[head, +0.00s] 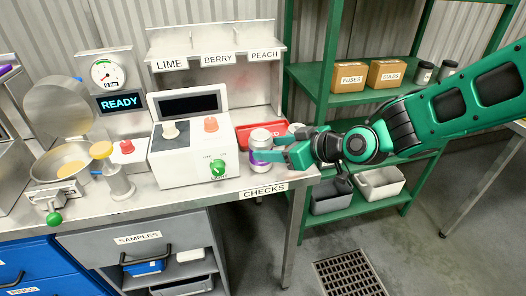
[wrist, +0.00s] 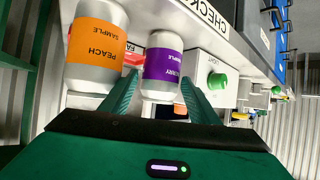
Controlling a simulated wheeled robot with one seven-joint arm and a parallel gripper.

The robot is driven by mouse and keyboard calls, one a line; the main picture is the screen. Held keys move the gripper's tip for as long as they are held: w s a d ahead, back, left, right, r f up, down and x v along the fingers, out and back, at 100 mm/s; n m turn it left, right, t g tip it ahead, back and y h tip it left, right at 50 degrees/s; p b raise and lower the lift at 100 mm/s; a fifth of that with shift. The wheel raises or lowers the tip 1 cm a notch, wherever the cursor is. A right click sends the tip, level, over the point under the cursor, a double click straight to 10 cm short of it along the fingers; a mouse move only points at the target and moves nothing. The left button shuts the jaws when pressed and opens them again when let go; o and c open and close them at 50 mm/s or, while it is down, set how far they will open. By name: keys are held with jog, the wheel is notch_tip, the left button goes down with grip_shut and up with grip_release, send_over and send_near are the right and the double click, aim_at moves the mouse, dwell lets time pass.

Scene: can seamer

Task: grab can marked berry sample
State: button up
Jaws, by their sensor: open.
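The berry sample can (head: 260,140), silver with a purple label, stands upright on the metal bench near its right end. In the wrist view the berry can (wrist: 162,68) is between the two fingers of my gripper (wrist: 160,98); its label is partly legible. The fingers are open, one on each side, and I cannot tell whether they touch it. In the head view my gripper (head: 278,156) reaches in from the right at can height, partly covering the label. A peach sample can (wrist: 95,45) with an orange label stands just outside the left finger.
A red tray (head: 244,130) lies behind the cans. A white box with a green knob (head: 217,168) stands close left of the berry can. A shelf marked lime, berry and peach (head: 216,45) stands at the back. Green shelving (head: 325,72) is at right.

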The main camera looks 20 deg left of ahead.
jog(key=x, duration=0.5)
jog(key=c, duration=1)
jog(key=shift+o, duration=0.2)
jog(key=shift+r, duration=0.1)
